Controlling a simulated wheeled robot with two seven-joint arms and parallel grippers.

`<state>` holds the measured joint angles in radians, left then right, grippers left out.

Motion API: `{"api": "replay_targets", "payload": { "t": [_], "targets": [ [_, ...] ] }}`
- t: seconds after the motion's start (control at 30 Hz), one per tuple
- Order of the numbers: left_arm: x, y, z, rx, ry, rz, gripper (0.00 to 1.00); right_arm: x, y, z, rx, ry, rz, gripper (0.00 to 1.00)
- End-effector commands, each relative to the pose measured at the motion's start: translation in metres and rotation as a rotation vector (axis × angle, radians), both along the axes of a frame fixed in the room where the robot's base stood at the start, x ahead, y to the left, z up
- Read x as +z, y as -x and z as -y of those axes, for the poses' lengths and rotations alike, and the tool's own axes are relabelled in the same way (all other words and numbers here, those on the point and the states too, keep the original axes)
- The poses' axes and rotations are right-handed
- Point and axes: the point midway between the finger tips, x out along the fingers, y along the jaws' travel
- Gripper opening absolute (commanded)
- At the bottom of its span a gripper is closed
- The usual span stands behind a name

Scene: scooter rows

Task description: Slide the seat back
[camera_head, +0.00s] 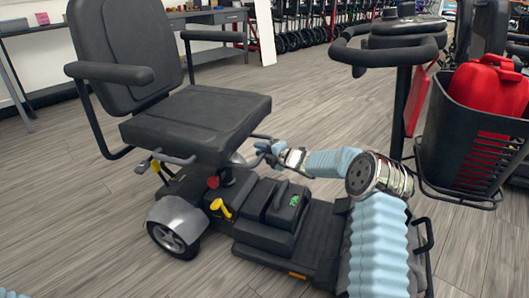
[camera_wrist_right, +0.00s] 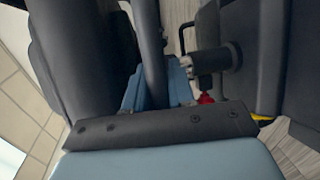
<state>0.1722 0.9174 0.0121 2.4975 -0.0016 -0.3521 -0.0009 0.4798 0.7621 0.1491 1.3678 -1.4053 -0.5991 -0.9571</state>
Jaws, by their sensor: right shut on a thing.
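The scooter's black seat (camera_head: 200,115) has a tall backrest (camera_head: 118,45) and two armrests, and sits on a post above the scooter body. My right gripper (camera_head: 268,148) is at the seat's front right edge, shut on a thin dark lever (camera_head: 262,137) under the seat. In the right wrist view, the dark lever (camera_wrist_right: 150,45) runs between the light-blue fingers of my right gripper (camera_wrist_right: 160,88). My left gripper is out of view; only a bit of light blue shows at the bottom left corner.
The handlebar column (camera_head: 400,100) and a black basket (camera_head: 465,135) holding a red container (camera_head: 490,88) stand at the right. A yellow lever (camera_head: 221,208) and red knob (camera_head: 213,182) are below the seat. Floor behind the seat is clear up to a desk (camera_head: 205,18).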

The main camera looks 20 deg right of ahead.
Motion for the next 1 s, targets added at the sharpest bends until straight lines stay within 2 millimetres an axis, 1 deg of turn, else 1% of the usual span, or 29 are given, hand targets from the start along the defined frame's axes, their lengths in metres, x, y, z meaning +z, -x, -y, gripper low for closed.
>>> {"api": "replay_targets", "payload": {
  "t": [0.03, 0.07, 0.1, 0.2, 0.47, 0.57, 0.67, 0.9, 1.0],
  "targets": [
    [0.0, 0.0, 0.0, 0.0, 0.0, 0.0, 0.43, 0.001, -0.001, -0.005, 0.006, -0.004, 0.002, 0.0],
    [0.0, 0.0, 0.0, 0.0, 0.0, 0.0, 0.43, 0.001, -0.001, -0.005, 0.006, -0.005, 0.003, 0.25],
    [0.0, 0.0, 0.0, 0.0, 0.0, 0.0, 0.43, 0.001, -0.001, -0.005, 0.006, -0.005, 0.003, 0.31],
    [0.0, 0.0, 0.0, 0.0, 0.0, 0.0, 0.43, 0.001, -0.001, -0.004, 0.005, -0.003, 0.003, 0.44],
    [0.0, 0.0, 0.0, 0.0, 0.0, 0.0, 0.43, 0.001, 0.0, -0.002, 0.004, -0.002, 0.001, 0.44],
    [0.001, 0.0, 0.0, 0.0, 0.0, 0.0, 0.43, 0.002, 0.006, 0.001, 0.003, -0.002, 0.001, 0.44],
    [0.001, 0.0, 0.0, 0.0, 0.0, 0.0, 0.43, 0.006, 0.02, 0.007, 0.002, 0.0, 0.0, 0.44],
    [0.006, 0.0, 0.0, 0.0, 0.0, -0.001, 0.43, 0.017, 0.074, 0.028, 0.002, -0.002, 0.0, 0.44],
    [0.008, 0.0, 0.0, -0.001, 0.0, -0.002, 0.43, 0.021, 0.095, 0.035, 0.003, -0.002, 0.001, 0.44]
  ]
}}
